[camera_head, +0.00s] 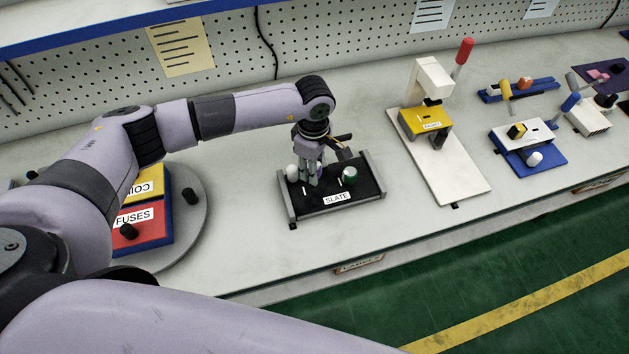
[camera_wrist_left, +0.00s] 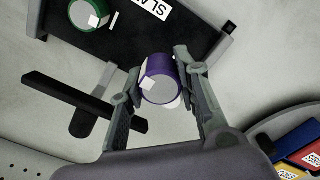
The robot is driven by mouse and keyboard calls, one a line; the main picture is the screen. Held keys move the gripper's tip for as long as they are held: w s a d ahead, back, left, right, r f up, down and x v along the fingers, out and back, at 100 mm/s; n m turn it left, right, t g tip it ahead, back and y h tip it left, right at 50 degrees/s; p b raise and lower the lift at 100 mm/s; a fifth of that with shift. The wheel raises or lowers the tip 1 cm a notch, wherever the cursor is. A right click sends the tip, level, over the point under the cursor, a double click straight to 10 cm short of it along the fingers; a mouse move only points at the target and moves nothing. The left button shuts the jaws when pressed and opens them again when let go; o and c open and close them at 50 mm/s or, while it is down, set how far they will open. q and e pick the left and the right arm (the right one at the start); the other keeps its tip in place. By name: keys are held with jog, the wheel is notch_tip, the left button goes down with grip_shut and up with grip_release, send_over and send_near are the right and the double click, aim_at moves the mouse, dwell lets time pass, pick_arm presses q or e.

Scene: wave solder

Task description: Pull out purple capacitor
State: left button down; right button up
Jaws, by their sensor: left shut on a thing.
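The purple capacitor (camera_wrist_left: 157,68) is a short cylinder with a pale end, seen in the left wrist view between the fingertips of my left gripper (camera_wrist_left: 160,84). The gripper is shut on it. In the head view my left gripper (camera_head: 315,177) points down over the black board labelled SLATE (camera_head: 360,190), and the fingers hide the purple capacitor there. I cannot tell whether it still touches the board. A green capacitor (camera_head: 349,176) stands on the board to the right of the gripper; it also shows in the left wrist view (camera_wrist_left: 88,14). My right gripper is not in view.
A white capacitor (camera_head: 292,172) is close to the gripper's left. A round grey turntable (camera_head: 192,222) with red FUSES and yellow bins stands at the left. A white press stand (camera_head: 452,175) is to the right. Bare bench lies in front of the board.

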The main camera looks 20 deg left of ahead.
pick_arm(q)
jog(key=shift+r, duration=0.2)
jog(key=shift+r+p, duration=0.45)
jog(key=shift+r, duration=0.9)
